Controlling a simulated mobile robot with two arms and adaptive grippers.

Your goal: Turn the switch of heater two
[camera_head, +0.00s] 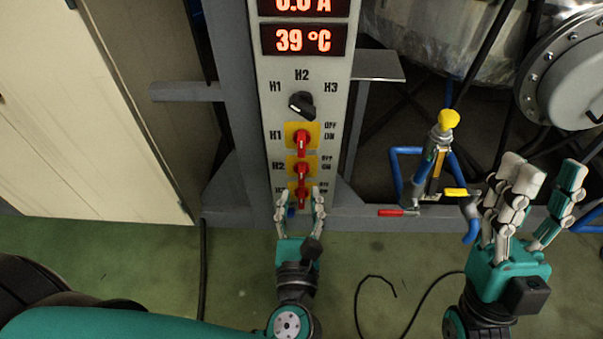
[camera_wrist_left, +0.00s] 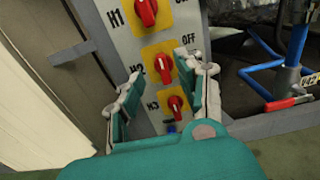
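The control panel (camera_head: 269,100) carries a column of red rotary switches on yellow plates. The H2 switch (camera_head: 301,170) is in the middle, between the H1 switch (camera_head: 302,140) above and the H3 switch (camera_head: 301,195) below. In the left wrist view the H2 switch (camera_wrist_left: 164,68) shows just beyond my fingers, its red handle slightly tilted. My left gripper (camera_head: 301,199) is open and empty, its fingers either side of the H3 switch, just below H2. Whether it touches the panel is unclear. My right gripper (camera_head: 540,185) is open and empty at the right, away from the panel.
A black H1/H2/H3 selector (camera_head: 301,104) and a red display (camera_head: 303,40) reading 39 °C sit above the switches. A valve with a yellow knob (camera_head: 448,119) and blue pipes stand to the right. A cable (camera_head: 378,280) lies on the green floor.

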